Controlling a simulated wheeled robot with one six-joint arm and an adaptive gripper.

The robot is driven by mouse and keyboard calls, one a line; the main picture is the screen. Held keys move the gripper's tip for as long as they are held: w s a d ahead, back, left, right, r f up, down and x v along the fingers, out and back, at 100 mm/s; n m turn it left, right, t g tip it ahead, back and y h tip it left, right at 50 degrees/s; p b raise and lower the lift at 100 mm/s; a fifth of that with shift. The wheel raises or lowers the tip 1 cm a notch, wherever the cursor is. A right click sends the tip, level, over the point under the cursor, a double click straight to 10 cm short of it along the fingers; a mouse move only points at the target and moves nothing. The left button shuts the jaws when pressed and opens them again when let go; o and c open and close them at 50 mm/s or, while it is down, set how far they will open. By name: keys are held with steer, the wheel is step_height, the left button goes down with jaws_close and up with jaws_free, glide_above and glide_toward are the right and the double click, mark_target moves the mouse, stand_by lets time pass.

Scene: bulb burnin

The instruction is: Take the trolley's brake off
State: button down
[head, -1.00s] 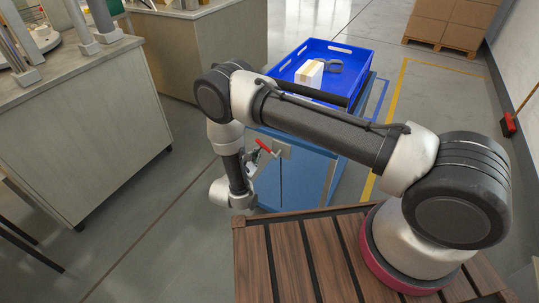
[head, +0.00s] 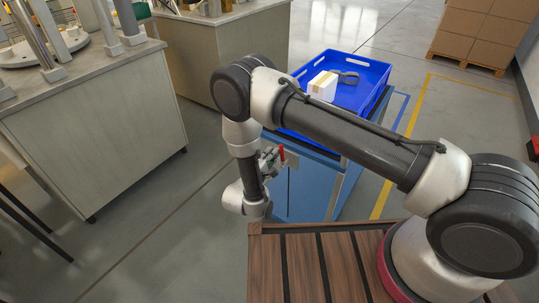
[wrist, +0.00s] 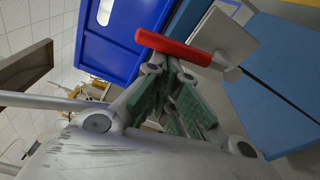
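The blue trolley (head: 305,190) stands beyond the slatted wooden deck. Its brake lever has a red handle (head: 282,153), standing nearly upright in the head view, by the trolley's near upper edge. In the wrist view the red handle (wrist: 172,47) lies across the picture just beyond the fingertips, joined to a grey pivot beside a pale plate (wrist: 222,38). My gripper (wrist: 172,72) has green-padded fingers drawn close together, with nothing clearly between them. In the head view my gripper (head: 270,160) is right beside the lever. Whether it touches the handle cannot be told.
A blue crate (head: 367,92) on the trolley holds a white and tan box (head: 323,86) and a dark item. Workbenches (head: 95,130) stand at the left. Stacked cartons (head: 485,35) stand on a pallet at back right. A yellow line (head: 412,125) marks the floor.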

steer(key=shift+s+d+r, duration=0.2)
steer(key=shift+d, duration=0.2)
stand_by(0.4)
